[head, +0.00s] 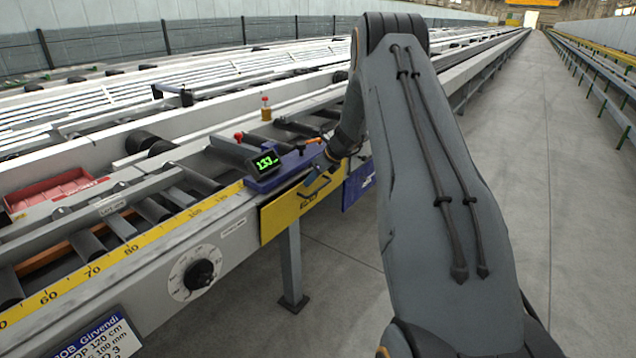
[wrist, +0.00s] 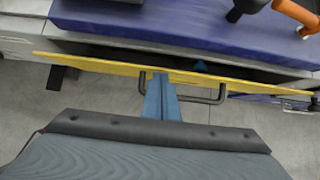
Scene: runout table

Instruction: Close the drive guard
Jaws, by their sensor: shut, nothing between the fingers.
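The drive guard (head: 290,211) is a yellow panel with a dark bar handle on the front of the runout table, below the blue block. In the wrist view the guard (wrist: 95,65) is seen almost edge-on, with a dark gap between it and the table side, so it stands a little ajar. My gripper (head: 317,178) is at the guard's upper part. In the wrist view its blue fingers (wrist: 160,90) are shut and empty, in front of the panel and overlapping the handle (wrist: 205,99). I cannot tell whether they touch it.
A blue block (head: 270,178) with a green-lit display (head: 266,162) sits above the guard. A control knob (head: 202,274) is to the left. A blue panel (head: 358,184) hangs to the right. A table leg (head: 290,265) stands below. The aisle floor (head: 540,150) on the right is clear.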

